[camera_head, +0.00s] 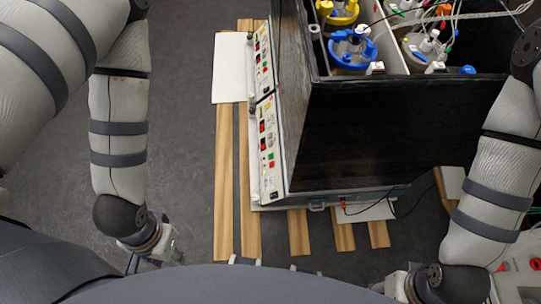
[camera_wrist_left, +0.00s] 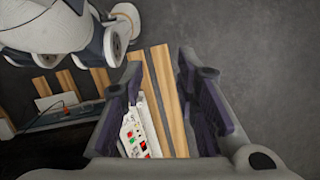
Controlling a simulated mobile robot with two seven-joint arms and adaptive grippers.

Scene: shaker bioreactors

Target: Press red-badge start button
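The shaker unit's side carries two white control panels, an upper one (camera_head: 264,60) and a lower one (camera_head: 267,183) in the head view, with small red and green buttons or displays. Which mark is the red badge or its start button is too small to tell. In the left wrist view, a control panel (camera_wrist_left: 135,130) with red and green marks shows between the fingers, partly hidden by the left one. My left gripper (camera_wrist_left: 162,70) is open and empty, apart from the panel. In the head view it is left of the lower panel, low in the picture. My right gripper (camera_head: 405,286) is mostly hidden at the bottom.
The black shaker box (camera_head: 400,130) holds several vessels with blue and yellow rings (camera_head: 352,48), with cables above. Wooden slats (camera_head: 225,190) and a white board (camera_head: 229,68) lie beside and under it.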

